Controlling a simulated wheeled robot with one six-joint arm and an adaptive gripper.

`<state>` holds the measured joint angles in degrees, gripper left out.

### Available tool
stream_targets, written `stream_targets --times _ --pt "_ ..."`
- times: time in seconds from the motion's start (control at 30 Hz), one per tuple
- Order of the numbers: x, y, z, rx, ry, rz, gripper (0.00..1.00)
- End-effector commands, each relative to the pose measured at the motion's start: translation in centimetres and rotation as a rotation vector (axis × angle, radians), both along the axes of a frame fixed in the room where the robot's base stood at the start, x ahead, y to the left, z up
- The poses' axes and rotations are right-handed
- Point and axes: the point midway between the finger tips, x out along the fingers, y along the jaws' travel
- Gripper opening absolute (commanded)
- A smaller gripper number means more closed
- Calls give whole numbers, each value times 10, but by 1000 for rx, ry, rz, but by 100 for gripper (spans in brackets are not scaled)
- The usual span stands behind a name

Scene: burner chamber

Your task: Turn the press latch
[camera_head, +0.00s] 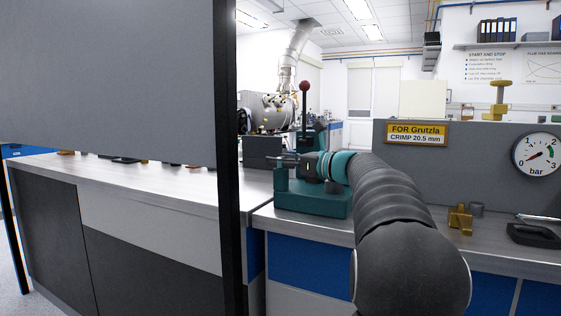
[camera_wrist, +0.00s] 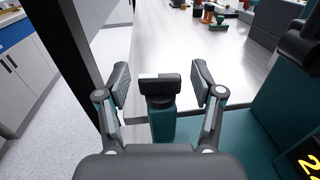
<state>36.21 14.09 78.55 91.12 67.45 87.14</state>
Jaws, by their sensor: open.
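The teal press (camera_head: 312,198) stands on the bench in the middle of the head view, with a red-balled lever (camera_head: 304,88) rising behind my wrist. In the wrist view its teal body (camera_wrist: 262,125) fills the right side. A short dark cap with a pale patch, apparently the latch (camera_wrist: 160,88), sits on a teal post (camera_wrist: 163,125). My gripper (camera_wrist: 161,76) is open, with one finger on each side of the cap and a visible gap on both sides.
A grey panel (camera_head: 120,75) with a black post (camera_head: 229,160) stands close on the left. A pale bench top (camera_head: 140,178) runs behind it.

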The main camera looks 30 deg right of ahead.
Motion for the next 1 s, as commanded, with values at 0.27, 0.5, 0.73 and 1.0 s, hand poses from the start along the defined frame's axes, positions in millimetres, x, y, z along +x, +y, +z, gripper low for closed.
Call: stream_targets --times 0.27,0.5,0.73,1.0 --pt "-26 -17 0 0 0 -4 67" --pt "-55 -34 0 0 0 -2 67" --pt "-63 -38 0 0 0 0 67" --pt "-63 -38 0 0 0 1 67"
